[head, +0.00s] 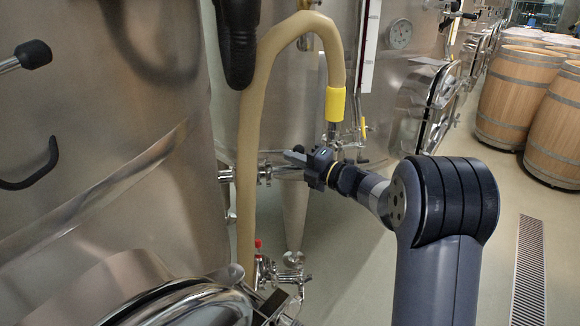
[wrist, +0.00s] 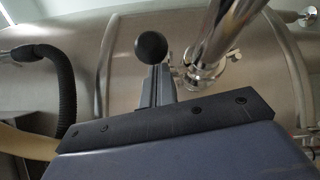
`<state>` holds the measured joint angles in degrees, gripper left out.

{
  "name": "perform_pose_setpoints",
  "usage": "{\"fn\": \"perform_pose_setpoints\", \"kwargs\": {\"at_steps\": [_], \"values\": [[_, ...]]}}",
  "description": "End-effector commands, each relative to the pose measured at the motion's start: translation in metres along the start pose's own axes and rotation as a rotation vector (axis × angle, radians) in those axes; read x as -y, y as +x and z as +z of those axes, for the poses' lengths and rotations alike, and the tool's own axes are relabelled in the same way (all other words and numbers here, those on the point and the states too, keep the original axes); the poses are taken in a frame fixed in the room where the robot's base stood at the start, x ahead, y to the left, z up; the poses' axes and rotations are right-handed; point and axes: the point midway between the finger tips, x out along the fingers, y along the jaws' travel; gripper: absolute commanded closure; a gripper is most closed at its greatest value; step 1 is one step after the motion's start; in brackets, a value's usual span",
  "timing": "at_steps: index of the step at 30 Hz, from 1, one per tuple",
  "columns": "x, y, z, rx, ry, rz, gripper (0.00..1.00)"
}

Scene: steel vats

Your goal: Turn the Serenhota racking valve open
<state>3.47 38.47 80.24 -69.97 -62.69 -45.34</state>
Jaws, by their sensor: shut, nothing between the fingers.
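No readable name shows on any valve, so I cannot tell which one is the Serenhota racking valve. A steel pipe fitting (head: 265,174) on the vat in the head view lies just below and left of my gripper (head: 292,157). In the wrist view my gripper (wrist: 156,88) is shut with its fingers together and empty. A round black knob (wrist: 151,47) shows just past the fingertips; I cannot tell whether they touch. A thick steel pipe with a clamped joint (wrist: 205,70) is right of the fingers. A red-tipped valve (head: 258,246) sits lower in the head view.
A beige hose (head: 248,130) with a yellow cuff (head: 335,104) arches beside my gripper. A black hose (wrist: 62,85) hangs left in the wrist view. Steel vats (head: 150,60) crowd the left. Wooden barrels (head: 515,95) stand right, with open floor and a drain grate (head: 528,270).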

Motion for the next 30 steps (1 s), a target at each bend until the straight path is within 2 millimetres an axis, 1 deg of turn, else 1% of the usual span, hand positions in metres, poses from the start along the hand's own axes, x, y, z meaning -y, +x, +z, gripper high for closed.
{"fn": "perform_pose_setpoints", "kwargs": {"at_steps": [1,4,12,19,30], "values": [[0.002,0.001,0.007,-0.026,0.000,0.006,1.00],[0.003,0.005,0.011,-0.086,0.003,0.018,1.00],[0.003,0.012,0.020,-0.083,0.003,0.018,1.00],[0.002,0.014,0.024,-0.078,0.002,0.020,1.00],[0.001,0.015,0.024,-0.078,0.001,0.021,1.00]]}}
